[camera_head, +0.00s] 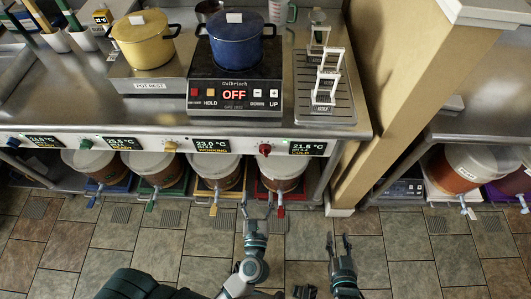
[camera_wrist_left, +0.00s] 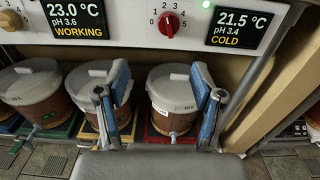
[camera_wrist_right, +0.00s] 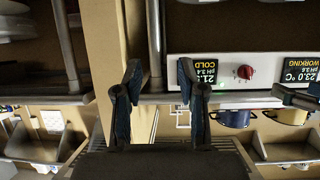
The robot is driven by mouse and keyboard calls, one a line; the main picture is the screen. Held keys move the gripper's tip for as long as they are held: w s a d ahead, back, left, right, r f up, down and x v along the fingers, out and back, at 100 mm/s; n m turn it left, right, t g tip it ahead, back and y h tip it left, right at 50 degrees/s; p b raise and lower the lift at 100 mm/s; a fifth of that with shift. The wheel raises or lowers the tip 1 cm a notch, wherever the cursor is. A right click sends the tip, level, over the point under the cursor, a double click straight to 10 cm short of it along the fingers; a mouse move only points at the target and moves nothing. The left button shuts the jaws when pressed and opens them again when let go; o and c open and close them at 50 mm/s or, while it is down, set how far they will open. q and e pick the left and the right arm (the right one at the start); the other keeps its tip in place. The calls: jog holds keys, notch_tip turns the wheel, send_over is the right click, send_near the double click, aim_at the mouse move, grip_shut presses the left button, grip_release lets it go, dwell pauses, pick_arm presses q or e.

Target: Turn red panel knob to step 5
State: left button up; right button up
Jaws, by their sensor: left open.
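The red panel knob (camera_head: 265,149) sits on the white panel strip under the counter's front edge. In the left wrist view the red knob (camera_wrist_left: 169,27) is large, with step numbers 0 to 5 around it; I cannot tell its pointed step. The display (camera_wrist_left: 240,28) beside it reads 21.5 °C, pH 3.4, COLD. My left gripper (camera_head: 257,208) is open and empty, in front of and below the knob, not touching it. My right gripper (camera_head: 339,239) is open and empty, lower and to the right. The knob also shows in the right wrist view (camera_wrist_right: 245,72).
Several lidded buckets stand under the panel, one below the red knob (camera_head: 284,167). Yellow (camera_head: 170,146), green and blue knobs lie further left. A blue pot (camera_head: 236,45) on a hotplate and a yellow pot (camera_head: 146,42) stand on the counter. A tan post (camera_head: 392,95) rises at right.

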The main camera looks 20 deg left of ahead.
aim_at(265, 154)
pick_arm(q)
jog(key=x, duration=1.6)
jog(key=shift+d+f, duration=0.1)
jog(key=shift+d, duration=1.25)
jog(key=c, duration=0.5)
jog(key=shift+r, duration=0.25)
jog(key=c, duration=0.4)
jog(key=shift+s+a, duration=0.1)
jog(key=shift+s, duration=0.05)
jog(key=shift+c, duration=1.2)
jog(key=shift+a, duration=0.7)
jog(key=shift+d, duration=0.5)
jog(key=shift+a, duration=0.1)
pick_arm(e)
jog(key=shift+d, duration=0.8)
